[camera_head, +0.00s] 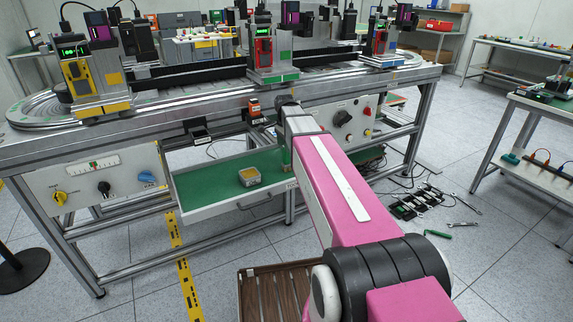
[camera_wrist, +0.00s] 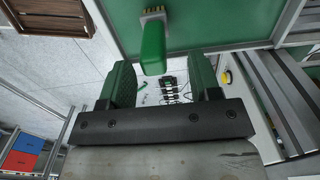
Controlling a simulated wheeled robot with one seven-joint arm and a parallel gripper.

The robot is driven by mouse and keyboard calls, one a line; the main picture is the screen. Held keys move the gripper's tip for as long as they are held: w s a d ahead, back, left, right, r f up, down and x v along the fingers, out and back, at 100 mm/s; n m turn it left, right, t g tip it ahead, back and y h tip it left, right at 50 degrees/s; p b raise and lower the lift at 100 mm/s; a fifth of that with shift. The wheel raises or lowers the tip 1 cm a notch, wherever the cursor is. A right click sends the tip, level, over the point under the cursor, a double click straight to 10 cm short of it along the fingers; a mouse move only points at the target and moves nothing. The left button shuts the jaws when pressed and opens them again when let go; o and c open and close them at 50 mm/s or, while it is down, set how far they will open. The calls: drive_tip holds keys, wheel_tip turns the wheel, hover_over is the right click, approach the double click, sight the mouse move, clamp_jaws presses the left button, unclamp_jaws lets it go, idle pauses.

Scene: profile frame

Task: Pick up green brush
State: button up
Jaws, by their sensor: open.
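In the wrist view, the green brush (camera_wrist: 153,45) has a thick green handle and short tan bristles at its top end. It is over the green drawer floor (camera_wrist: 215,25), its handle end toward me. My gripper (camera_wrist: 160,68) is open, with one dark green finger on each side of the handle's line. The handle end is near the fingertips, slightly left of the middle of the gap; I cannot tell whether it is between them. In the head view, my pink arm hides most of the gripper and I cannot make out the brush.
The pulled-out drawer (camera_head: 205,190) has a light rim and holds a small yellowish box (camera_head: 249,177). The conveyor bench (camera_head: 200,110) with control panels stands above it. Tools (camera_head: 425,203) lie on the floor at right. A brown slatted crate (camera_head: 275,290) is near my base.

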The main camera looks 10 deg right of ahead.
sight(286, 155)
drive_tip(key=f, duration=0.5)
drive_tip(key=shift+s+d, duration=0.15)
drive_tip(key=shift+s, duration=0.15)
drive_tip(key=c, duration=1)
drive_tip(key=shift+r, duration=0.1)
drive_tip(key=shift+r, duration=0.75)
wheel_tip(286, 155, up, 2)
drive_tip(key=shift+r, duration=0.25)
drive_tip(key=s+a+r, duration=0.6)
drive_tip(key=a+r, duration=0.1)
drive_tip(key=a, duration=0.3)
